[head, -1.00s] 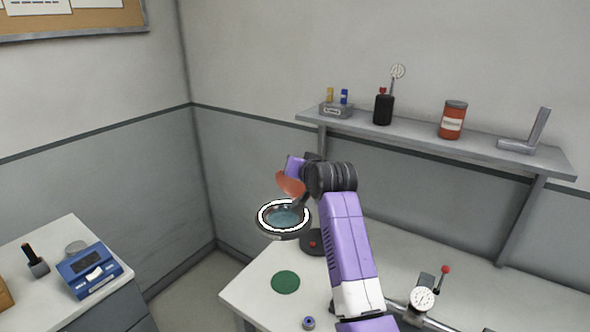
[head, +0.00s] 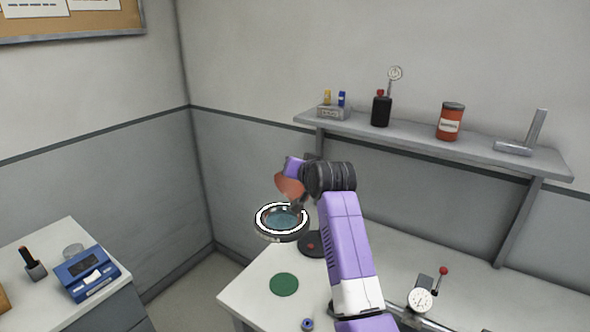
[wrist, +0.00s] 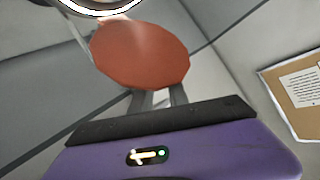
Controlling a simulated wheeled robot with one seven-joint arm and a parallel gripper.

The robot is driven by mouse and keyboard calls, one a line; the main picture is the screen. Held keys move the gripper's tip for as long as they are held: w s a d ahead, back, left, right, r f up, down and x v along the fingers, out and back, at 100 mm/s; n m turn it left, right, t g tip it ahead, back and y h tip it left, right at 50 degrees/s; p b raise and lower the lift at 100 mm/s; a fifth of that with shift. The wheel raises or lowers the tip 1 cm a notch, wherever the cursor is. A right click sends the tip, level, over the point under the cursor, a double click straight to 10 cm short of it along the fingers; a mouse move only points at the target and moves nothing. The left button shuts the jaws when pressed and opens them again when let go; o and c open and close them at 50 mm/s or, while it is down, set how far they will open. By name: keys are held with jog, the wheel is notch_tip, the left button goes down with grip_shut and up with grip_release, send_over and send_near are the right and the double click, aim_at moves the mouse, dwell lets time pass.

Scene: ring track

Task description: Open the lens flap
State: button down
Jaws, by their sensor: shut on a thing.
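The lens (head: 283,221) is a round magnifier with a bright white ring and a bluish glass, held above the workbench. The lens flap (head: 289,185) is an orange-red disc standing steeply tilted above the far side of the ring, clear of most of the glass. My gripper (wrist: 160,98) is shut on the flap at its near edge. In the wrist view the flap (wrist: 140,52) fills the middle, and part of the white ring (wrist: 98,5) shows at the top. In the head view my arm hides the fingertips.
The workbench carries a dark round base (head: 312,243), a green disc (head: 284,285) and a dial gauge (head: 419,299). A wall shelf (head: 420,137) with a bottle and a can is behind my arm. A blue device (head: 87,272) stands on the left bench.

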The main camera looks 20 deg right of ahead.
jog(key=shift+s+d+f, duration=0.1)
jog(key=shift+d+f, duration=0.2)
jog(key=shift+f, duration=0.25)
jog(key=shift+s+d+f, duration=0.1)
jog(key=shift+d+f, duration=0.15)
jog(key=shift+f, duration=0.25)
jog(key=c, duration=1.3)
grip_release()
jog(key=shift+o, duration=0.2)
jog(key=shift+a, duration=0.15)
jog(key=shift+a+r, duration=0.1)
jog(key=s+d+r+p, duration=0.1)
jog(key=s+r+p, duration=0.4)
jog(key=s+r, duration=0.1)
jog(key=shift+s+d+r, duration=0.15)
jog(key=shift+d+r, duration=0.1)
jog(key=shift+d, duration=0.05)
